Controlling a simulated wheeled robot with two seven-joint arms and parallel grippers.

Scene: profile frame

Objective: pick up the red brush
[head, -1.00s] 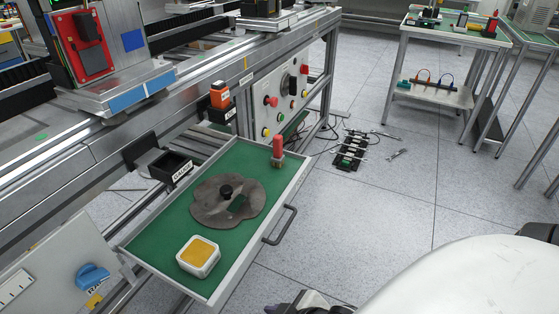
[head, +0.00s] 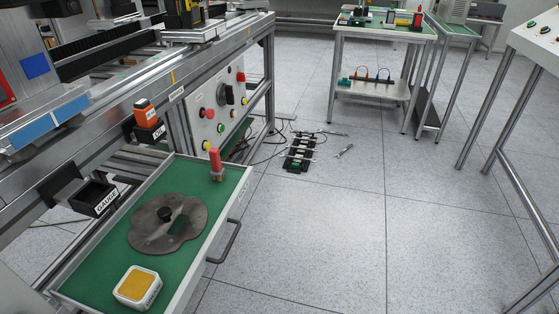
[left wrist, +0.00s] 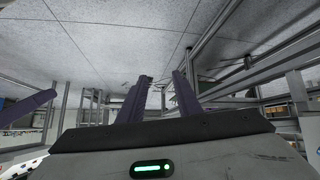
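The red brush (head: 215,165) stands upright at the far right corner of the green-lined drawer (head: 190,178). Its red handle points up and its lower end is brownish; no gripper is near it in the head view. My left gripper (left wrist: 161,82) shows only in the left wrist view. Its two purple fingers are apart with nothing between them. The brush cannot be made out in the left wrist view.
The drawer also holds a grey plate with a black knob (head: 150,228) and a white box with a yellow top (head: 138,287). The drawer handle (head: 226,242) sticks out right. A black device with cables (head: 300,152) lies on the floor. Open floor lies right of the drawer.

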